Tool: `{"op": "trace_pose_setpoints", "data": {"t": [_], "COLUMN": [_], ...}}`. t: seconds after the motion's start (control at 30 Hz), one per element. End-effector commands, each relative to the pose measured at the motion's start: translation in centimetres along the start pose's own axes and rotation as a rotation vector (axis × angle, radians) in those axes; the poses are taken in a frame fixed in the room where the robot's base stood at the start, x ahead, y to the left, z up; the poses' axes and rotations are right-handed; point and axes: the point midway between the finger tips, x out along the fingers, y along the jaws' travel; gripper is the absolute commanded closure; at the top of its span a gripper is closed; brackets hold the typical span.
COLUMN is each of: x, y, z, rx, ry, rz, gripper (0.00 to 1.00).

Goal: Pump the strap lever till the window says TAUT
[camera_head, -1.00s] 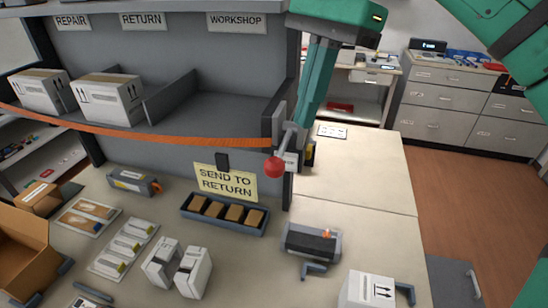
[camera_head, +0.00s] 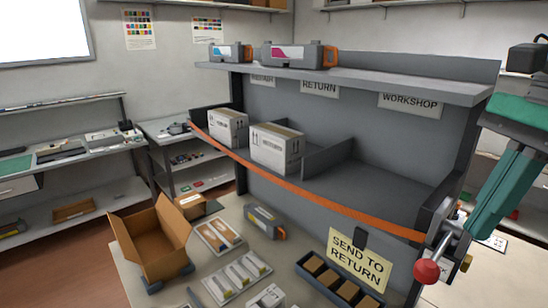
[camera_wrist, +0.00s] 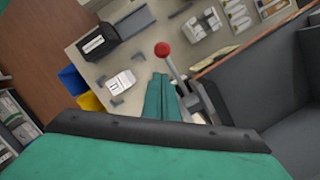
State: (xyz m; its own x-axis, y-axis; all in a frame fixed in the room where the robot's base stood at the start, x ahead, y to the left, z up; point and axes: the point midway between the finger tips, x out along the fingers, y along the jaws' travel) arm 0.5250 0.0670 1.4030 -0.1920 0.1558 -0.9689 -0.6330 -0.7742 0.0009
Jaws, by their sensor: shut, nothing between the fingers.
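The strap lever (camera_head: 440,250) is a grey metal arm with a red ball knob (camera_head: 427,272), fixed at the right end of the rack shelf. It points down and toward me; it also shows in the wrist view (camera_wrist: 172,68). An orange strap (camera_head: 310,197) runs from it along the shelf front. My gripper (camera_head: 476,232) is shut and empty, close beside the lever on its right; its teal fingers show in the wrist view (camera_wrist: 161,82) apart from the red knob. A small white window or label (camera_head: 462,262) is partly hidden behind the lever; its word is not fully readable.
Two white boxes (camera_head: 228,127) (camera_head: 276,148) stand on the shelf behind the strap. A yellow SEND TO RETURN sign (camera_head: 358,262) hangs below. The bench beneath holds an open carton (camera_head: 150,243), a toner cartridge (camera_head: 265,221) and a dark tray (camera_head: 335,282).

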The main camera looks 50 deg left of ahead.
Motion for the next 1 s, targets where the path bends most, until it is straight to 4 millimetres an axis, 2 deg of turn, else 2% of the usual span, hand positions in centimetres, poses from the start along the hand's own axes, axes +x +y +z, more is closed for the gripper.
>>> {"op": "trace_pose_setpoints", "data": {"t": [0.13, 0.33, 0.5, 0.77, 1.0], "x": [-0.3, -1.5, -1.9, -1.8, -0.3], "y": [0.1, 0.0, -0.1, -0.2, -0.2], "z": [0.1, 1.2, 1.7, 1.8, 2.1], "rx": [0.005, 0.005, -0.002, -0.005, -0.007], "ry": [-0.028, -0.164, -0.202, -0.202, -0.205], "rz": [-0.001, -0.001, 0.000, 0.001, 0.003], "gripper": [1.00, 1.00, 1.00, 1.00, 1.00]}}
